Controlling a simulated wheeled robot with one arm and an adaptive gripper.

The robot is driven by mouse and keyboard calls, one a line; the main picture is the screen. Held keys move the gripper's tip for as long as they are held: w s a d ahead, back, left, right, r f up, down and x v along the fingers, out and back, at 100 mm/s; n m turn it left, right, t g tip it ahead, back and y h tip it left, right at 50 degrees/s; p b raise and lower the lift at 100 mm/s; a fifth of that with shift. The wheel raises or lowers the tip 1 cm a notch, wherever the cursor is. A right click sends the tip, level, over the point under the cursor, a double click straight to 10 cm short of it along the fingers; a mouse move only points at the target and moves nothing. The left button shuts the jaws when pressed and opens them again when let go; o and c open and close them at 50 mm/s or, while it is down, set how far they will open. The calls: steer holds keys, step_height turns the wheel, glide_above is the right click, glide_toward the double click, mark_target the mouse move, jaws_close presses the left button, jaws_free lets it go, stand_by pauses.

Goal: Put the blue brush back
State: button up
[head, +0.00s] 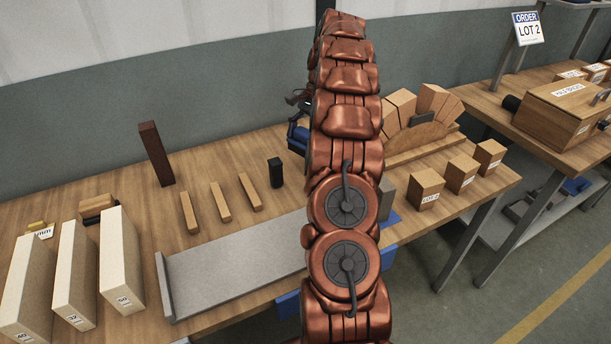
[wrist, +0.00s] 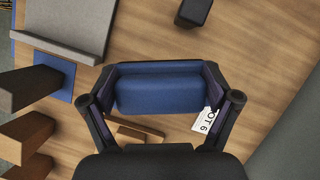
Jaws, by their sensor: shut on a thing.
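The blue brush (wrist: 158,93) lies between the two fingers of my gripper (wrist: 160,78) in the wrist view, crosswise and touching both. My gripper is shut on it above the wooden table. In the head view a blue piece (head: 297,136), apparently the brush, shows just left of my arm. My arm hides most of the gripper and the table behind it there. I cannot tell how far the brush is above the table.
A grey tray (head: 235,262) lies at the front, with a small black block (head: 275,172) behind it. A blue mat (wrist: 62,80) and a grey block (wrist: 30,88) are beside the tray. A wooden arch with bricks (head: 420,138) and labelled blocks (head: 425,188) stand right.

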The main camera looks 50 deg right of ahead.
steer(key=shift+f+p, duration=1.05)
steer(key=shift+f, duration=3.75)
steer(key=shift+f, duration=0.1)
steer(key=o, duration=1.3)
steer(key=shift+b+v, duration=0.85)
steer(key=shift+v, duration=2.65)
steer(key=shift+p+v, duration=2.05)
steer(key=shift+v, duration=0.6)
steer(key=shift+a, duration=0.15)
